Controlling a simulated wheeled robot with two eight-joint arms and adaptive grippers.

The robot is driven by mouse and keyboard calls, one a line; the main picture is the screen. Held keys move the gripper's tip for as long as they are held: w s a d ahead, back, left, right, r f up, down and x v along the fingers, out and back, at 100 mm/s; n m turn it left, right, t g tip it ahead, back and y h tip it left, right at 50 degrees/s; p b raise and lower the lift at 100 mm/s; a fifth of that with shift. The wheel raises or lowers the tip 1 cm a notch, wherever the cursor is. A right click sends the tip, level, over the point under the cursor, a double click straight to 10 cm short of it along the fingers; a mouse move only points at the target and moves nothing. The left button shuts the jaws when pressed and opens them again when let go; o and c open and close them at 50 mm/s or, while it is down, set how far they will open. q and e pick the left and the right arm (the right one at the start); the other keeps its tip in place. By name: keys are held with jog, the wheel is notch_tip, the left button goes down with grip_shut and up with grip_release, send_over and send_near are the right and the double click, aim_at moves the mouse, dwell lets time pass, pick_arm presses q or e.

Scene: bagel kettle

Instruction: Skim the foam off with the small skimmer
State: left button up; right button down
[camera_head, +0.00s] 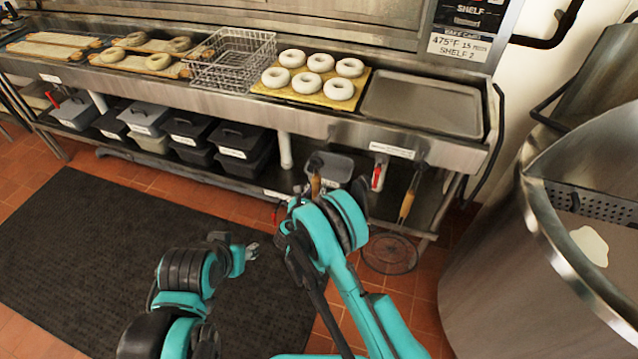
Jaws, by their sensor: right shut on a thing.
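The large steel kettle (482,275) stands at the right. A white foam patch (590,246) shows inside it, beside a perforated strip on the inner wall. My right gripper (309,196) is in front of the bench's lower shelf, shut on a tool with a wooden handle (316,184) and a black end. The tool's head is hidden behind my arm, so I cannot tell its shape. Another skimmer with a yellow-brown handle (407,205) and a wide round wire head (390,254) hangs at the bench front. My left gripper (250,251) is low over the black mat; its jaws are too small to read.
The steel bench (225,104) carries bagels on a board (310,87), a wire basket (233,60) and an empty tray (424,103). A red-handled tool (377,176) hangs in front. The black mat (90,245) is clear at left.

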jog(key=c, duration=1.8)
grip_release()
grip_shut()
